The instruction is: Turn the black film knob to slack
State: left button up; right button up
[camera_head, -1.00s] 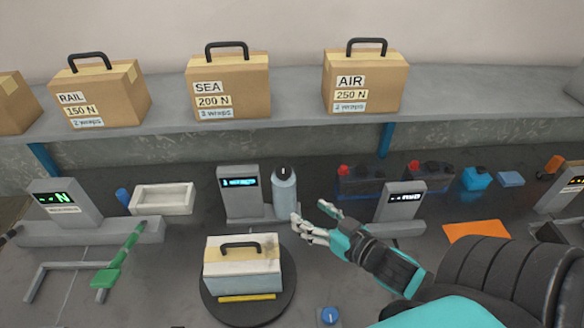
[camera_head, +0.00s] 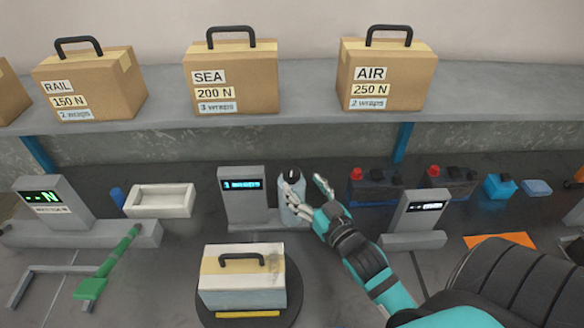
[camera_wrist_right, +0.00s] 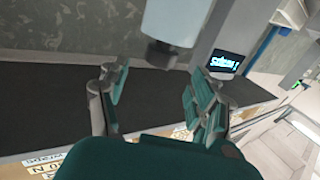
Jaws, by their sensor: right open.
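The black film knob (camera_head: 294,174) sits on top of the pale grey film cylinder (camera_head: 290,211), which stands beside the grey post with the blue readout (camera_head: 241,185). In the right wrist view the dark knob (camera_wrist_right: 160,55) hangs below the cylinder (camera_wrist_right: 175,20), since that view is turned over. My right gripper (camera_head: 308,188) is open at the cylinder's upper right, with its fingers partly covering it. In the wrist view the open fingers (camera_wrist_right: 155,88) lie either side of the knob's line, with the knob just beyond them. Contact cannot be told. My left gripper is out of view.
A wrapped box with a handle (camera_head: 243,280) stands on a dark turntable (camera_head: 291,305) in front. A white tray (camera_head: 160,214) and a green lever (camera_head: 112,263) are at left. Batteries (camera_head: 375,190) and another readout post (camera_head: 418,213) are at right. Labelled boxes stand on the shelf (camera_head: 310,108).

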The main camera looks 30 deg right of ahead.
aim_at(296, 177)
jog(key=w, duration=0.4)
jog(key=shift+w+d+p, duration=0.15)
jog(key=shift+w+p, duration=0.25)
jog(key=shift+w+d, duration=0.1)
jog(key=shift+w, duration=0.6)
jog(key=shift+c, duration=0.4)
jog(key=c, duration=1.1)
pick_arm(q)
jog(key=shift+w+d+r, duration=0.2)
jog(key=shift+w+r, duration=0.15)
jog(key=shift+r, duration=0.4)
pick_arm(e)
jog(key=shift+y, duration=0.3)
jog(key=shift+c, duration=0.2)
